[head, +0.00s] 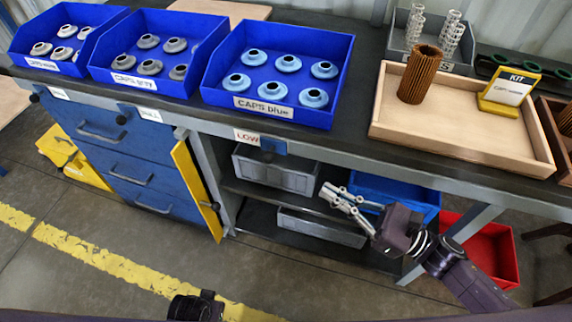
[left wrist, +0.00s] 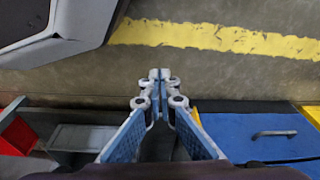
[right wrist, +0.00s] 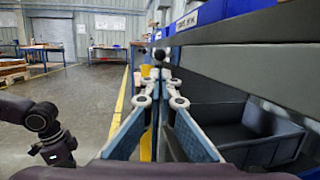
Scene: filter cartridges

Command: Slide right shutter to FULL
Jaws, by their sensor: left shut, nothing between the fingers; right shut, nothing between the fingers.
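A sign reading LOW (head: 247,137) is on the bench's front rail, with a small blue block (head: 272,147) just right of it. A white label (head: 150,115), its text too small to read surely, is further left beside a black knob (head: 121,119). I cannot tell surely which part is the right shutter. My right gripper (head: 330,190) is shut and empty, in front of the under-bench shelves, below and right of the blue block; its fingertips show in the right wrist view (right wrist: 161,72). My left gripper (left wrist: 160,77) is shut and empty above the floor.
A yellow panel (head: 196,190) with a black knob juts out beside the blue drawers (head: 140,170). Grey bins (head: 275,172) sit on shelves; a red bin (head: 492,252) stands at right. Blue cap bins (head: 270,118) and a wooden tray (head: 455,140) are on top.

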